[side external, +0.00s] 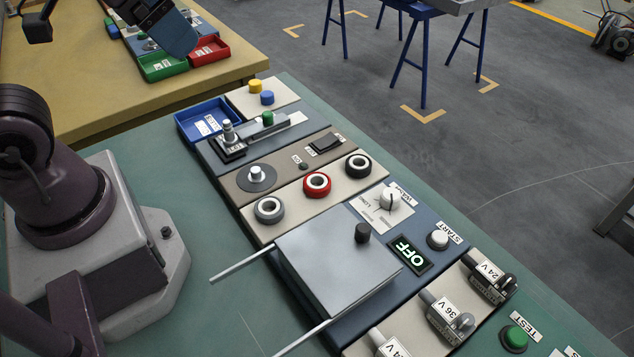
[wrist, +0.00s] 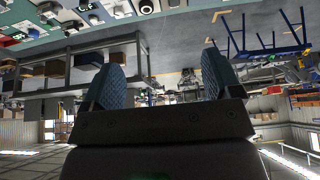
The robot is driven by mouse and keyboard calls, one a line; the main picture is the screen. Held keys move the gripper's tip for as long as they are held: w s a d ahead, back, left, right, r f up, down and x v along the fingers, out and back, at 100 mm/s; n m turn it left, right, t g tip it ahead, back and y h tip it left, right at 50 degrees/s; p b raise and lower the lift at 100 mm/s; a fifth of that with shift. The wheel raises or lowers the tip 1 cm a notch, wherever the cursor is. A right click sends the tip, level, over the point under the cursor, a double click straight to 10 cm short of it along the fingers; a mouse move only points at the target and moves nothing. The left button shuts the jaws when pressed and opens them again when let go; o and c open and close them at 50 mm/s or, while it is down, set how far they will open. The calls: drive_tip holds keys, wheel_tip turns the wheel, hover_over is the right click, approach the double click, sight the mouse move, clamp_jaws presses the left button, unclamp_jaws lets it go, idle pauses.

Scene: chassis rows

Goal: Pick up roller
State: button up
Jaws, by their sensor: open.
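No part is labelled a roller, and I cannot tell which one it is. Three round ring-shaped parts with pale centres sit in a row on a beige panel in the side external view: a grey ring (side external: 269,209), a red ring (side external: 317,184) and a black ring (side external: 358,165). Small cylinders stand farther back: a yellow one (side external: 255,86), a blue one (side external: 267,97) and a green one (side external: 267,118). My gripper (side external: 180,38) is high at the upper left, away from these parts. In the wrist view my gripper (wrist: 162,78) has its two blue fingers apart, with nothing between them.
A grey metal plate (side external: 335,265) with a black knob and two rods covers part of the console. A blue tray (side external: 200,120) stands at its back left. Labelled connectors (side external: 447,318) line the front right. A second table (side external: 75,95) holds green (side external: 162,67) and red (side external: 209,50) trays.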

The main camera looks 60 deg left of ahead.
wheel_tip(320, 180, down, 4)
drive_tip(key=w+g, duration=0.3)
drive_tip(key=m+g, duration=0.3)
drive_tip(key=m, duration=1.3)
hover_over(317, 178)
wheel_tip(317, 178, down, 14)
drive_tip(key=f, duration=0.9)
drive_tip(key=d+f, duration=0.1)
drive_tip(key=f, duration=0.3)
drive_tip(key=shift+s+f, duration=0.15)
drive_tip(key=shift+s, duration=0.2)
drive_tip(key=c, duration=1)
